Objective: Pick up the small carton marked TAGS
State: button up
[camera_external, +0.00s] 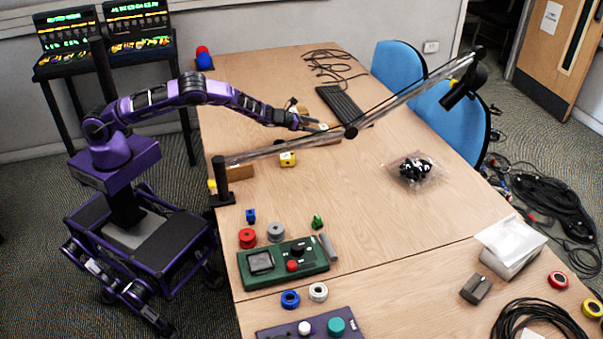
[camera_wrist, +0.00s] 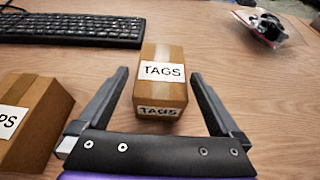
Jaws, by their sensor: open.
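The small brown carton marked TAGS (camera_wrist: 160,90) stands in the middle of the wrist view, with a white label on its top and another on its near side. My gripper (camera_wrist: 158,76) is open, with one finger on each side of the carton and visible space between each finger and it. Nothing is held. In the external view my gripper (camera_external: 318,127) is over the far part of the table, partly behind the lamp arm. I cannot clearly pick out the TAGS carton there.
Another carton, its label ending in "PS" (camera_wrist: 28,115), stands left of my left finger. A black keyboard (camera_wrist: 70,28) lies beyond. A clear bag with black items (camera_wrist: 268,28) lies at far right. A long lamp arm (camera_external: 285,149) crosses above the table near my gripper.

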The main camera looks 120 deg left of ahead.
aim_at(325, 128)
jog(key=x, duration=0.3)
jog(key=shift+w+a+f, duration=0.1)
jog(key=shift+w+f, duration=0.15)
jog(key=shift+w, duration=0.05)
jog(key=shift+w+a+f, duration=0.2)
jog(key=shift+w+a, duration=0.25)
jog(key=shift+w, duration=0.05)
jog(key=shift+c, duration=0.3)
